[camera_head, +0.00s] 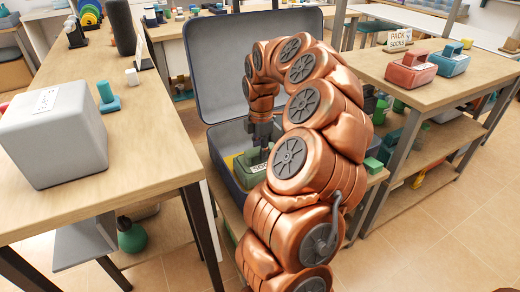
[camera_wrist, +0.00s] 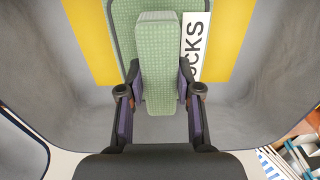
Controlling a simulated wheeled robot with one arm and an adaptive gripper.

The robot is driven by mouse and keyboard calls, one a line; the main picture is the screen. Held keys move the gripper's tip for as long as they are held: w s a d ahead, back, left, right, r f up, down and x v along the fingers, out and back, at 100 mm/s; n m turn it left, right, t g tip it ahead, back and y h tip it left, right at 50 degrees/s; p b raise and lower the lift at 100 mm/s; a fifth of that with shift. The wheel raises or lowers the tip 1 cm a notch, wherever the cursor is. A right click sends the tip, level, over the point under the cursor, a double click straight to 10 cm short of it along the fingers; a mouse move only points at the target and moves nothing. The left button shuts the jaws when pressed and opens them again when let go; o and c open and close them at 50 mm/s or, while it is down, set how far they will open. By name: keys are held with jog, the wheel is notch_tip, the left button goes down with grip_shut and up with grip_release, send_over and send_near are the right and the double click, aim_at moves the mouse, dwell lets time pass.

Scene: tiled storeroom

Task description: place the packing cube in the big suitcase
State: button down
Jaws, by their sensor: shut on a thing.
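The big suitcase (camera_head: 213,80) stands open behind my arm, grey inside, with its lid raised at the back. A green packing cube (camera_head: 246,179) with a white label is low in its lower half. In the wrist view the cube (camera_wrist: 123,20) has a raised green block on top and a label reading partly "OCKS". My gripper (camera_head: 262,143) reaches down into the suitcase; in the wrist view (camera_wrist: 159,92) its fingers are shut on the raised block. The suitcase's grey inner walls (camera_wrist: 55,90) surround the cube. Whether the cube touches the floor, I cannot tell.
A yellow patch (camera_wrist: 90,40) lies beneath the cube. A red cube (camera_head: 409,73) and a blue one (camera_head: 450,62) sit on the right table by a "PACK SOCKS" sign (camera_head: 399,39). A grey box (camera_head: 55,133) stands on the left table (camera_head: 140,150). My arm hides part of the suitcase.

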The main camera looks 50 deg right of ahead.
jog(key=c, duration=0.8)
grip_release()
jog(key=shift+r, duration=0.15)
notch_tip(320, 180, up, 12)
jog(key=p, duration=0.3)
jog(key=shift+p, duration=0.35)
